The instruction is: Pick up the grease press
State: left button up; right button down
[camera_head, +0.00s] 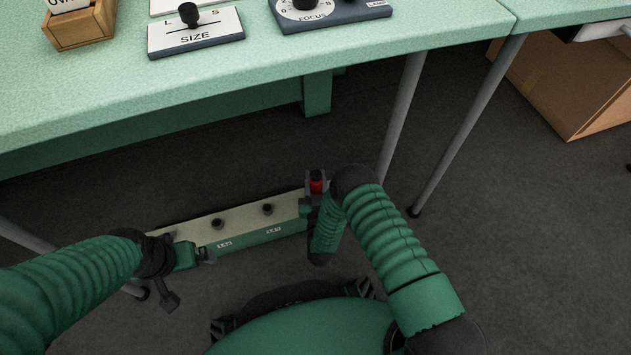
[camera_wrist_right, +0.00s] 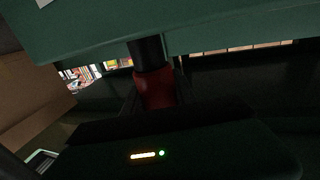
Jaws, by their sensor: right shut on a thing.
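A small red part with a black top (camera_head: 317,183), which I take for the grease press, is between the fingers of my right gripper (camera_head: 316,190), by the right end of a long box. In the right wrist view the red body and black neck (camera_wrist_right: 155,86) stand upright between the dark fingers, below a green surface. The right gripper is shut on it. My left gripper (camera_head: 207,256) is at the front left of the same box. Its fingers are small and dark, and I cannot tell whether they are open or touch the box.
The long box (camera_head: 240,220) has a pale top with several black knobs and a green labelled front. A mint-green table (camera_head: 260,75) lies beyond it, with a SIZE slider panel (camera_head: 196,34) and a FOCUS panel (camera_head: 330,12). Grey table legs (camera_head: 400,115) and a cardboard box (camera_head: 565,85) stand right.

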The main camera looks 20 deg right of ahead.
notch_tip(320, 180, up, 4)
jog(key=p, duration=0.4)
jog(key=s+a+p, duration=0.4)
jog(key=s, duration=0.3)
jog(key=s+a+r+p, duration=0.1)
jog(key=s+a+p, duration=0.2)
jog(key=s+p, duration=0.2)
jog(key=shift+v, duration=1.15)
jog(key=shift+a, duration=0.1)
jog(key=c, duration=1.7)
grip_release()
grip_shut()
